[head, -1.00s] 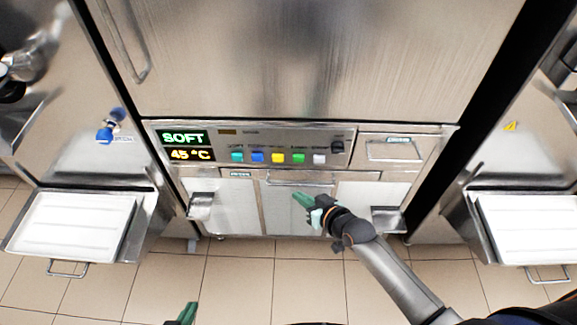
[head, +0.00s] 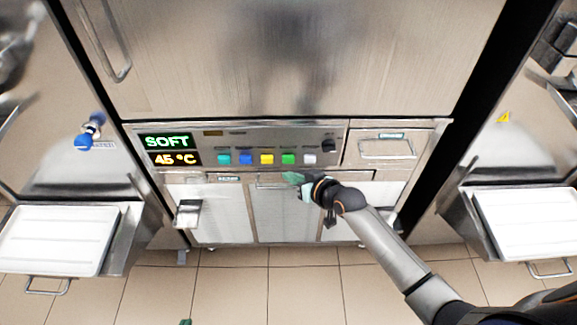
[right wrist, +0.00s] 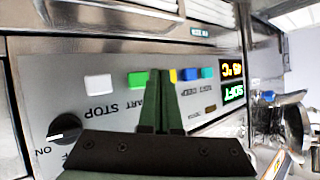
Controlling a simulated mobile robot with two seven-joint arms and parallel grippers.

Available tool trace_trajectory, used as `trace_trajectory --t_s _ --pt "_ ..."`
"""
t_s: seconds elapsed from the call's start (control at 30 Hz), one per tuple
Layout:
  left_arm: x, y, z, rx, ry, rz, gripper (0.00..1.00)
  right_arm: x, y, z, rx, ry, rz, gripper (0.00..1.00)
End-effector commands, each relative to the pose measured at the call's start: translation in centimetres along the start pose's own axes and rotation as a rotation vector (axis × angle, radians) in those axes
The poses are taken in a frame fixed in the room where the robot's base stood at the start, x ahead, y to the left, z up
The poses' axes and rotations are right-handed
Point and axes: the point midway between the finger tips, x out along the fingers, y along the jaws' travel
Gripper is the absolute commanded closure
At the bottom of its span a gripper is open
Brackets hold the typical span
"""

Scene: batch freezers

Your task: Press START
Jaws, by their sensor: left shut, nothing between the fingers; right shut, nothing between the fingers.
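The green button (head: 288,159) sits in the row of coloured buttons on the freezer's control panel (head: 325,136). In the right wrist view, the green button (right wrist: 138,79) has a label partly hidden by my fingers, reading "ART". My right gripper (head: 290,177) is shut and empty, just below the green button in the head view. In the right wrist view its fingertips (right wrist: 160,73) overlap the area between the green and yellow (right wrist: 172,76) buttons. Contact cannot be told. My left gripper (head: 186,322) barely shows at the bottom edge, shut.
A white button (right wrist: 98,86) marked STOP and a black knob (right wrist: 64,129) are near the green one. Blue (head: 246,159) and teal (head: 224,159) buttons lie left. The display (head: 169,150) reads SOFT, 45 °C. White trays (head: 60,240) flank the freezer.

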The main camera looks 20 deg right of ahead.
Motion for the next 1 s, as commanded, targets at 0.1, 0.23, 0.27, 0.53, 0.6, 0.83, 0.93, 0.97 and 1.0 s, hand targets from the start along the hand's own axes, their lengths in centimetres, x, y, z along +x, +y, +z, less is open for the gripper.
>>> trace_trajectory --t_s 0.1,0.23,0.27,0.53,0.6,0.83,0.93,0.97,1.0 --pt "0.6 0.3 0.4 0.000 -0.006 0.008 1.00 1.0 0.7 -0.5 -0.003 -0.001 0.001 1.00" --pt "0.7 0.8 -0.1 0.002 0.004 0.019 1.00 1.5 1.0 -0.9 -0.001 -0.002 0.000 1.00" --pt "0.7 0.9 -0.2 0.002 0.007 0.021 1.00 1.5 1.1 -1.0 -0.001 -0.002 0.000 1.00" --pt "0.7 1.1 -0.7 0.004 0.013 0.026 1.00 1.6 1.1 -1.2 0.000 -0.002 -0.001 1.00" --pt "0.7 1.1 -0.7 0.004 0.013 0.025 1.00 1.6 1.1 -1.2 0.000 -0.002 -0.001 1.00" --pt "0.8 0.9 -0.5 0.005 0.010 0.022 1.00 1.6 1.1 -1.2 0.000 -0.002 0.000 1.00" --pt "0.8 0.8 -0.5 0.005 0.010 0.020 1.00 1.6 1.1 -1.1 0.000 -0.002 0.000 1.00" --pt "0.8 0.8 -0.5 0.005 0.010 0.020 1.00 1.6 1.1 -1.1 0.000 -0.002 0.000 1.00" --pt "0.8 0.8 -0.5 0.005 0.010 0.020 1.00 1.6 1.1 -1.1 0.000 -0.002 0.000 1.00"
